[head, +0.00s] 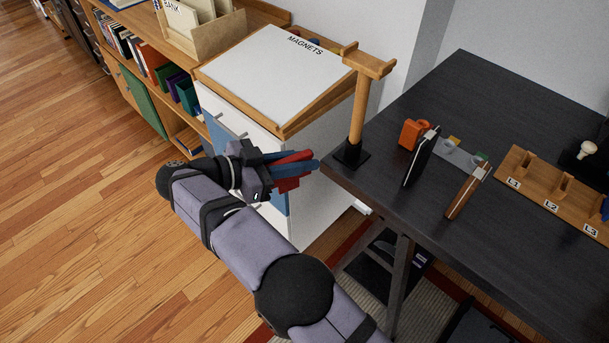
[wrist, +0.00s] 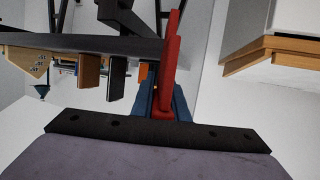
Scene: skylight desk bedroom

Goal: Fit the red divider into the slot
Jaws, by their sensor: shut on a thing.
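My gripper (head: 297,164), with blue fingers, is shut on the red divider (head: 289,184). It holds it in the air in front of the white cabinet, left of the dark desk's near corner. In the wrist view the red divider (wrist: 170,62) stands up as a narrow upright strip from between the fingers of my gripper (wrist: 163,98). A wooden box (head: 222,42) with cream dividers and a label reading "BANK" stands on the shelf top at the upper left. I cannot make out which slot is the task's; the divider is well apart from this box.
A sloped white board (head: 270,70) marked "MAGNETS" tops the cabinet. A wooden T-shaped stand (head: 358,105) rises at the desk corner. The dark desk (head: 470,95) holds black and brown upright pieces, an orange item (head: 410,134) and a wooden rack (head: 535,182) labelled L1 to L3.

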